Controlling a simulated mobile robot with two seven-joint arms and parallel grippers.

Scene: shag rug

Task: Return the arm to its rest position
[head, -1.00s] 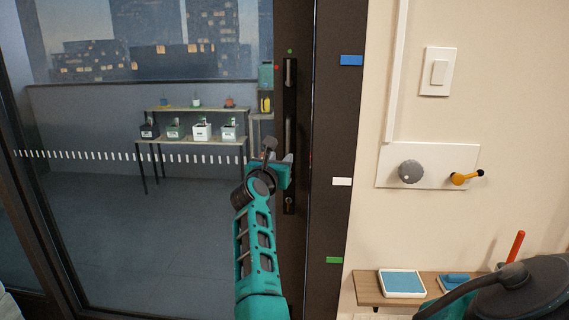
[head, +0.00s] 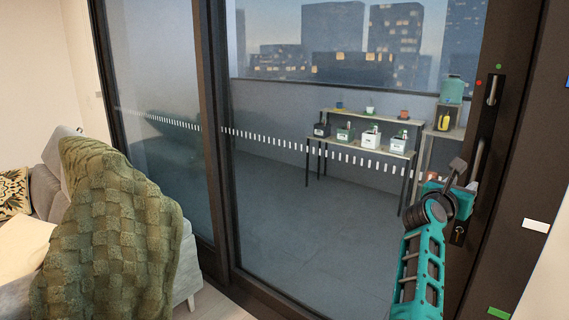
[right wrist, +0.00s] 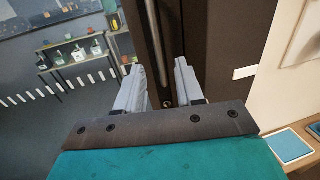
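My right arm, teal with dark joints, rises from the lower right in the head view. Its gripper (head: 465,187) is by the dark frame of the glass sliding door, near the vertical handle (head: 477,162). In the head view the fingertips are largely hidden by the wrist. My left gripper is in neither current view.
A sofa with a green knitted blanket (head: 108,225) stands at the left. Beyond the glass, a shelf table (head: 368,137) holds several planters. A blue-topped tray (right wrist: 289,146) lies at the right in the wrist view. Floor beyond the glass looks clear.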

